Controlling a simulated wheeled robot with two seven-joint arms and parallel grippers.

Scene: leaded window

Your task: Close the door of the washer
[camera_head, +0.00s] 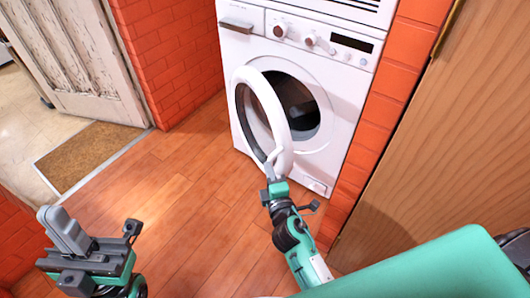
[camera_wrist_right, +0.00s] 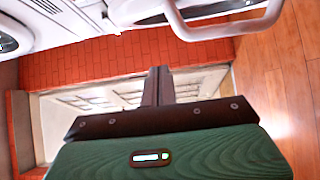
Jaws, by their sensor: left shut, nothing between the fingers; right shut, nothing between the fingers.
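The white washer (camera_head: 340,80) stands against the brick wall in the head view. Its round door (camera_head: 284,125) hangs open toward me, hinged on the left, and the dark drum opening (camera_head: 300,105) shows behind it. My right gripper (camera_head: 273,163) is shut and empty, by the lower edge of the door ring; I cannot tell whether it touches. In the right wrist view the shut fingers (camera_wrist_right: 158,85) are at the middle, with the door rim (camera_wrist_right: 220,28) above them. My left gripper (camera_head: 64,228) is shut and empty over the floor at the lower left, away from the washer.
A wooden panel (camera_head: 420,150) stands close on the right of the washer, past a narrow brick strip (camera_head: 393,85). A worn white door (camera_head: 80,55) and a brown mat (camera_head: 90,155) are at the left. The wooden floor (camera_head: 180,190) before the washer is clear.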

